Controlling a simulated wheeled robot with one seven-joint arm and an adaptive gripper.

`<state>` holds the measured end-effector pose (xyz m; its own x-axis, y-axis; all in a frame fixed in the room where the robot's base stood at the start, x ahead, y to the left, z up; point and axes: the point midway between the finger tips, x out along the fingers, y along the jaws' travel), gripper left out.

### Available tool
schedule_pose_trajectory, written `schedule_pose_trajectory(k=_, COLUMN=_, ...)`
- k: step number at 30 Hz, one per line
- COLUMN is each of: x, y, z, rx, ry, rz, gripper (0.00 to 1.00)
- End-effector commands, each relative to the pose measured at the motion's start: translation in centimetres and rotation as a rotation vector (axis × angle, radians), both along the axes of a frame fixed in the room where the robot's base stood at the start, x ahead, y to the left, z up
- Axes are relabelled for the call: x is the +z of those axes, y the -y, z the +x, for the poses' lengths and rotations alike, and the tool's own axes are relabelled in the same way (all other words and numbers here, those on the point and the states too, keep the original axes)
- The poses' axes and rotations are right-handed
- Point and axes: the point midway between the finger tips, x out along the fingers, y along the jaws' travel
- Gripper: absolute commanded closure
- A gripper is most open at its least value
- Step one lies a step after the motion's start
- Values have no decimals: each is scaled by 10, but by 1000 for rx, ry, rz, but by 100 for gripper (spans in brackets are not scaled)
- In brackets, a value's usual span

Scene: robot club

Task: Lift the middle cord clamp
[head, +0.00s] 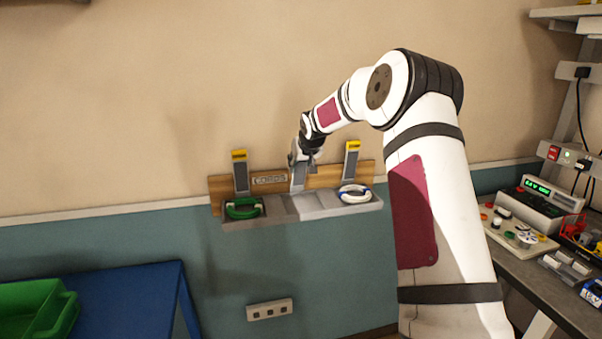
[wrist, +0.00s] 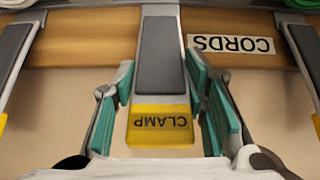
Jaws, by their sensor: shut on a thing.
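The middle cord clamp (wrist: 160,122) is a grey-faced bar with a yellow end marked CLAMP, upside down in the wrist view. My gripper (wrist: 158,92) has its teal-padded fingers on both sides of this bar and is shut on it. In the head view, my gripper (head: 302,162) is at the upper part of the middle clamp (head: 298,182) and hides its yellow end. The left clamp (head: 240,172) and right clamp (head: 352,161) stand up from the rack with yellow tops showing.
A wooden board (head: 324,178) with a CORDS label carries a grey tray (head: 310,212) on the wall. A green cord (head: 243,208) lies at its left, a white and blue cord (head: 354,194) at its right. A cluttered bench stands right, a blue table (head: 130,295) lower left.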

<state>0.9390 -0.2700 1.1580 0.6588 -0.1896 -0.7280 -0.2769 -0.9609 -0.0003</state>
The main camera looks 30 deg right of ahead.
Motion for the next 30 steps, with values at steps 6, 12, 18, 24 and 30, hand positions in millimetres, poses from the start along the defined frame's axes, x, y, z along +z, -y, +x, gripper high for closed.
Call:
schedule_pose_trajectory(k=6, x=8, y=5, z=16, rx=0, ry=15, rz=-6, gripper=100)
schedule_pose_trajectory(k=12, x=10, y=6, z=21, rx=1, ry=15, rz=-6, gripper=100)
schedule_pose_trajectory(k=18, x=12, y=6, z=22, rx=1, ry=17, rz=-6, gripper=100)
schedule_pose_trajectory(k=24, x=12, y=6, z=22, rx=1, ry=17, rz=-6, gripper=100)
schedule_pose_trajectory(k=30, x=12, y=6, z=22, rx=1, ry=15, rz=-5, gripper=43)
